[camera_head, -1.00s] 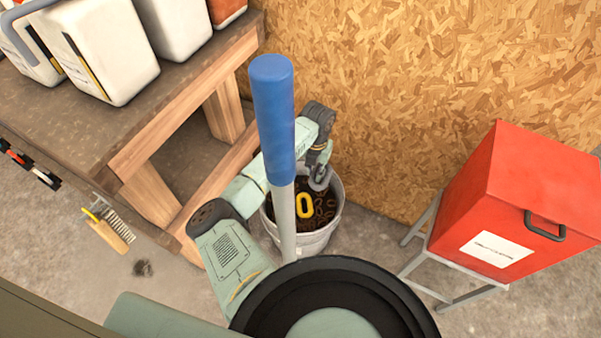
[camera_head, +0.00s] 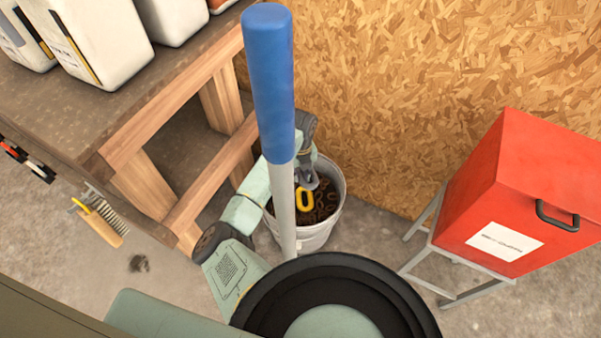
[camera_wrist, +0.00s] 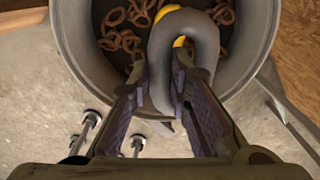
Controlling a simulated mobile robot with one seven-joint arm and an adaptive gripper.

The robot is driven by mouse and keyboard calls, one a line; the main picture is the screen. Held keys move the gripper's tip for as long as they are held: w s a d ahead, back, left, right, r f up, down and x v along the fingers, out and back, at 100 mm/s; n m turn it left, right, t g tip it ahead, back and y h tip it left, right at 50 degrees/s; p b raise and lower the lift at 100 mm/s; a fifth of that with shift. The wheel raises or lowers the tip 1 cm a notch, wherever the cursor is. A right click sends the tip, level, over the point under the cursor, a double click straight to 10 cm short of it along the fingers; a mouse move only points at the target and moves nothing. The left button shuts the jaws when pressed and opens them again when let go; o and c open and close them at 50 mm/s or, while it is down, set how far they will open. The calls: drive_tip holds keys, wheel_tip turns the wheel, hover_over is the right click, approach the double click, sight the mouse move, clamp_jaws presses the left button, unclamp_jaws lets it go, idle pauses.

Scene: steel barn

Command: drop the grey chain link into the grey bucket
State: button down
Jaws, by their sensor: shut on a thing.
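The grey bucket (camera_head: 316,239) stands on the floor by the board wall, with rusty chain links and a yellow link (camera_head: 305,199) inside. My gripper (camera_head: 309,184) is over the bucket's opening, pointing down. In the wrist view my gripper (camera_wrist: 160,72) is shut on the grey chain link (camera_wrist: 208,42), a thick rounded loop. The link hangs over the bucket's opening, inside its rim (camera_wrist: 262,45), and partly covers the yellow link. I cannot tell how far above the contents it is. The blue-handled pole hides part of my arm and the bucket's left side.
A wooden bench (camera_head: 75,115) with white canisters (camera_head: 95,45) is at the left. A red box (camera_head: 520,190) on a metal stand is at the right. A brush (camera_head: 100,222) hangs by the bench. A blue-handled pole (camera_head: 268,90) rises in front of the bucket.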

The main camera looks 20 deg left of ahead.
sight(300, 176)
drive_tip(key=shift+f+b, duration=0.4)
drive_tip(key=shift+f, duration=0.35)
drive_tip(key=c, duration=1.4)
unclamp_jaws()
wheel_tip(300, 176, up, 12)
drive_tip(key=shift+r, duration=0.1)
